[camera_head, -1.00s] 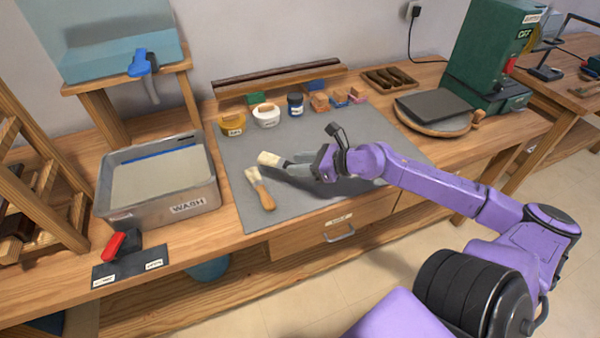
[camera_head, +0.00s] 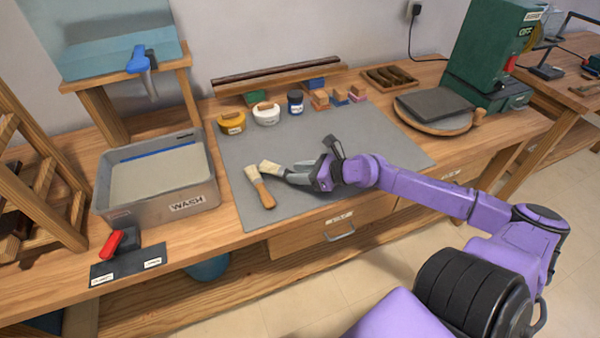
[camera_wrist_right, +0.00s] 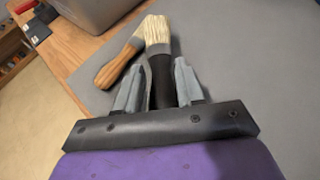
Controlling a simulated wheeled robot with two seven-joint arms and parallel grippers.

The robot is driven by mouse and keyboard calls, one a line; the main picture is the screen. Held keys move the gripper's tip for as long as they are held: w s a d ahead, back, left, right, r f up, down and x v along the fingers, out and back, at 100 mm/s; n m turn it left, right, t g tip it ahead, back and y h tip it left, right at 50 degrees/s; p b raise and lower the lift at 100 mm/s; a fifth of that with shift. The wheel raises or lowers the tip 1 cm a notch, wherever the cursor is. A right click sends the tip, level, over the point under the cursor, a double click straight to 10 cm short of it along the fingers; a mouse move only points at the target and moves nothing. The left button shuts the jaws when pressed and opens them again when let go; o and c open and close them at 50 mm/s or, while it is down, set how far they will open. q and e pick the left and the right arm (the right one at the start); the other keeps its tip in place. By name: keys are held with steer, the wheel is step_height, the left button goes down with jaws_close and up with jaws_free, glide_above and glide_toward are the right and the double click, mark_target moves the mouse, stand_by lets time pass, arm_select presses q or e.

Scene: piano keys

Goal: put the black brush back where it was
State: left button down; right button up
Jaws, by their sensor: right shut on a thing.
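The black brush (camera_wrist_right: 163,78) has a black handle, a grey ferrule and pale bristles. My right gripper (camera_wrist_right: 158,82) is shut on its handle, with the bristles pointing away from the gripper. In the head view the black brush's bristles (camera_head: 270,168) show just left of my right gripper (camera_head: 292,176), low over the grey mat (camera_head: 350,138). I cannot tell whether the brush touches the mat. A wooden-handled brush (camera_head: 264,193) lies on the mat just left of it; it also shows in the right wrist view (camera_wrist_right: 112,70). My left gripper is not in view.
A metal wash tray (camera_head: 160,205) stands left of the mat. Yellow (camera_head: 231,124), white (camera_head: 266,117) and blue (camera_head: 295,105) pots and small blocks line the mat's back. A round board (camera_head: 435,126) stands at right. The mat's middle is clear.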

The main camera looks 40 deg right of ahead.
steer(key=o, duration=1)
steer(key=shift+o, duration=0.2)
steer(key=shift+r+p, duration=0.95)
steer(key=shift+p, duration=0.3)
steer(key=shift+s+d+f+b, duration=0.2)
steer(key=shift+s+f+b, duration=0.15)
steer(key=shift+s+b, duration=0.15)
steer(key=b+v, duration=0.1)
steer(key=v, duration=1)
steer(key=shift+w, duration=0.1)
